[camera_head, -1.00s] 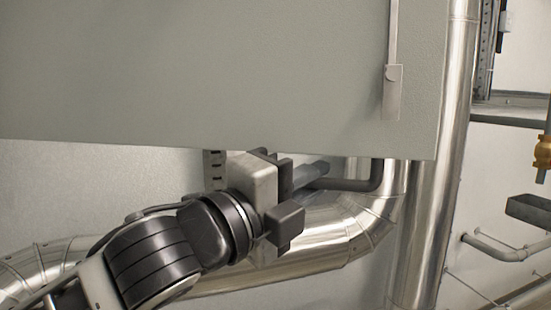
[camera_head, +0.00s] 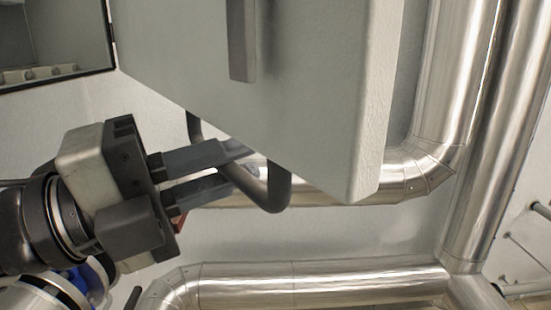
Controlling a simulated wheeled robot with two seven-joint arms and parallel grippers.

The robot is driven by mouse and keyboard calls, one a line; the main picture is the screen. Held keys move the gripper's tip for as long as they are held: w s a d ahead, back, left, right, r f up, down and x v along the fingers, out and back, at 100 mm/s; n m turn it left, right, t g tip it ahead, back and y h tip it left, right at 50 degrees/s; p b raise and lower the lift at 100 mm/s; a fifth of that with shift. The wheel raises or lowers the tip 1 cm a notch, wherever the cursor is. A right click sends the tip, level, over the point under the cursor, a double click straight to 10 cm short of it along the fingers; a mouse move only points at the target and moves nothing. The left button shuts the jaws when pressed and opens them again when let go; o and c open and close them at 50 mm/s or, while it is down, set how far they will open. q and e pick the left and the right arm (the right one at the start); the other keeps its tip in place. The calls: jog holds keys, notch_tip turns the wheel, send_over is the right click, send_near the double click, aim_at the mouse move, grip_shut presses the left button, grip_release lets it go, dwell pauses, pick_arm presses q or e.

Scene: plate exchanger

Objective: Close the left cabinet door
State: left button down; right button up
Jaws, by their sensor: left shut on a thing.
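A large light grey panel (camera_head: 310,100), which looks like the cabinet door, hangs tilted across the upper middle. It carries a flat grey vertical bar (camera_head: 242,38). A dark grey bent handle bar (camera_head: 272,188) comes out from behind the panel's lower edge. My left gripper (camera_head: 236,168) reaches in from the left below the panel, its two grey fingers shut on the bent bar. The fingertips and part of the bar overlap, so the exact contact is partly hidden. My right gripper is not seen.
A dark-edged opening (camera_head: 55,80) with small pale items inside is at the upper left. Shiny metal pipes run behind and below the panel (camera_head: 330,282) and up the right side (camera_head: 510,120). Thin railings (camera_head: 525,288) show at the lower right.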

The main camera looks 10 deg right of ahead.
pick_arm(q)
jog(key=shift+v, duration=1.2)
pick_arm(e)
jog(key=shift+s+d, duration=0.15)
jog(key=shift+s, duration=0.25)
pick_arm(q)
jog(key=shift+r, duration=0.15)
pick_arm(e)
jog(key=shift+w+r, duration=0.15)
pick_arm(q)
jog(key=c, duration=1.7)
grip_release()
jog(key=shift+c, duration=0.2)
jog(key=shift+a, duration=0.1)
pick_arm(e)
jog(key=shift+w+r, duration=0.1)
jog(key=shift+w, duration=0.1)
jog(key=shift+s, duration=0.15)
